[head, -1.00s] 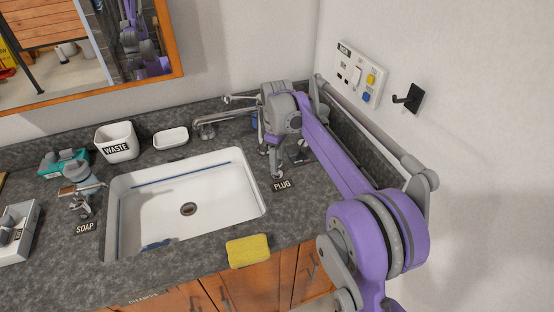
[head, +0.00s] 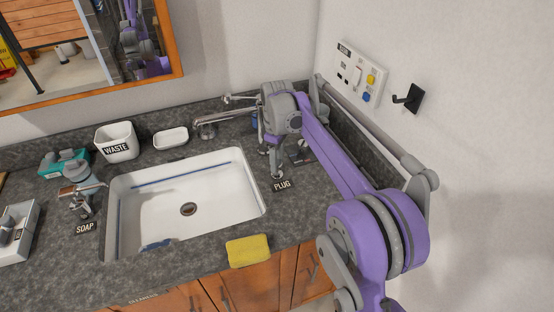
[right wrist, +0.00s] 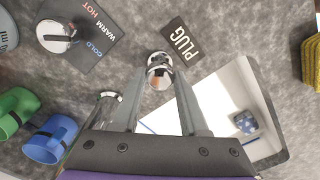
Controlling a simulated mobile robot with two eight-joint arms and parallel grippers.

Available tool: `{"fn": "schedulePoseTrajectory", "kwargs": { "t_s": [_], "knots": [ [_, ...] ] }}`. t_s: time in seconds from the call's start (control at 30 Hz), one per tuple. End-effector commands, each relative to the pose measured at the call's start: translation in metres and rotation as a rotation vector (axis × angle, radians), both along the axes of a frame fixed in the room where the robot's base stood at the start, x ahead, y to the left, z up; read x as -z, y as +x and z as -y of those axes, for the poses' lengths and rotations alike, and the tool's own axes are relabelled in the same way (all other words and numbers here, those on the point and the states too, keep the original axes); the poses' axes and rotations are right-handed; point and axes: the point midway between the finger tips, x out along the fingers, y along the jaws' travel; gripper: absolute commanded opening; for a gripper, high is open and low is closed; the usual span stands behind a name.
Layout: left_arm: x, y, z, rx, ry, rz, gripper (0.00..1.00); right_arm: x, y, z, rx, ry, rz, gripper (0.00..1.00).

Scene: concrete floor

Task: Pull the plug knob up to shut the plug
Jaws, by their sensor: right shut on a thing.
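The plug knob (right wrist: 159,72) is a small shiny metal knob on the counter, beside the black PLUG label (right wrist: 182,41). The label also shows in the head view (head: 283,186), right of the white sink (head: 255,200). My right gripper (right wrist: 160,88) points down and is shut on the knob, its two grey fingers on either side. In the head view the right gripper (head: 276,168) stands just behind the label and largely hides the knob. The drain (head: 188,209) shows at the sink bottom; I cannot tell its plug's height. My left gripper is not in view.
A chrome faucet (head: 207,125) stands behind the sink. A yellow sponge (head: 248,251) lies at the front edge. Green (right wrist: 17,108) and blue (right wrist: 50,138) cups and a temperature lever (right wrist: 56,36) are near the gripper. The wall with a black hook (head: 410,98) is close right.

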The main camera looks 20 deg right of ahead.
Motion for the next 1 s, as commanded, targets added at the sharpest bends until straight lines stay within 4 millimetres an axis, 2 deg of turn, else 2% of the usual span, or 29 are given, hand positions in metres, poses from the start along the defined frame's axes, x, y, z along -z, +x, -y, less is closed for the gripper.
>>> {"fn": "schedulePoseTrajectory", "kwargs": {
  "t_s": [0.43, 0.7, 0.97, 1.0],
  "knots": [
    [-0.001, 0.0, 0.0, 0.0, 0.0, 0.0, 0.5, -0.001, 0.0, 0.0, 0.0, 0.0, 0.0, 0.0],
    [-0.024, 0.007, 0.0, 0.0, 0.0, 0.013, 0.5, -0.033, 0.0, 0.0, 0.0, 0.0, 0.0, 0.0],
    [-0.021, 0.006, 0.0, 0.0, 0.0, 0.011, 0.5, -0.031, 0.0, 0.0, 0.0, 0.0, 0.001, 0.0],
    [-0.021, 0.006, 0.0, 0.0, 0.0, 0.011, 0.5, -0.031, 0.0, 0.0, 0.0, 0.0, 0.001, 0.49]
  ]
}}
